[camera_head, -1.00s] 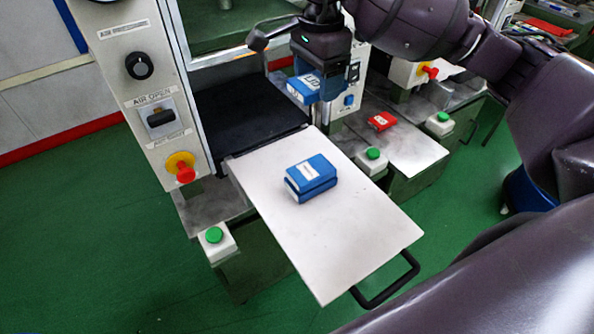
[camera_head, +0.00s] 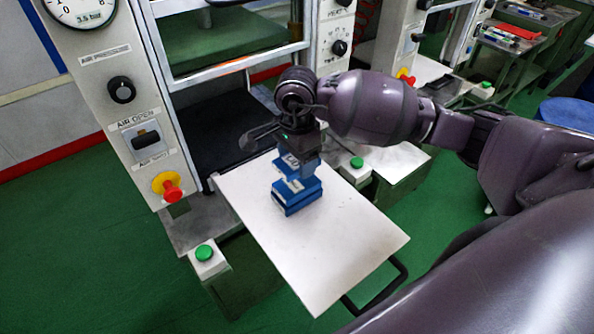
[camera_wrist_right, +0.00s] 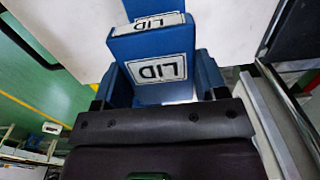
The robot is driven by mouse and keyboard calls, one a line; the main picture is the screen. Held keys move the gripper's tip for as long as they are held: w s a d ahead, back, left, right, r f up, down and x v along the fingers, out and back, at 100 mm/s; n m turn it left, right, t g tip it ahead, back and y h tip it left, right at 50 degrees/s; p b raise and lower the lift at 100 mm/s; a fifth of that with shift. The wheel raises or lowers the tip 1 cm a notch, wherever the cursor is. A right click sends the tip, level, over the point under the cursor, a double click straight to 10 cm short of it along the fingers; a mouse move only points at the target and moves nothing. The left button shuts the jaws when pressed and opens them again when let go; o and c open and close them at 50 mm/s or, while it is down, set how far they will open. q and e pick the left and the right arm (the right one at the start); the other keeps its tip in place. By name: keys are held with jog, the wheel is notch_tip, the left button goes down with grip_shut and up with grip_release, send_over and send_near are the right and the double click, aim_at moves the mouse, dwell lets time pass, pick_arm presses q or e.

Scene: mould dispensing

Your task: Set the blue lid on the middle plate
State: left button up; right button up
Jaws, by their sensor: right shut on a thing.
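My right gripper (camera_head: 298,158) is shut on the blue lid (camera_head: 286,165). In the right wrist view the lid (camera_wrist_right: 157,68) shows white "LID" labels on two faces, between the fingers (camera_wrist_right: 160,92). A two-layer blue block (camera_head: 297,196) with a white label lies on the pulled-out white tray (camera_head: 335,235); its upper layer looks like the middle plate. The lid is over the block's far side. Whether they touch is hard to tell. More blue (camera_wrist_right: 150,5) shows beyond the lid in the wrist view. My left gripper is not in view.
A press panel (camera_head: 120,90) with knobs and a red button (camera_head: 171,190) stands left of the tray. A green button box (camera_head: 205,257) stands at the near left, another (camera_head: 357,168) to the right. The tray has a black handle (camera_head: 380,290). Its near half is clear.

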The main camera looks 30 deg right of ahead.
aim_at(297, 182)
notch_tip(297, 182, down, 4)
jog(key=shift+f, duration=0.3)
jog(key=shift+f, duration=0.1)
jog(key=o, duration=1.1)
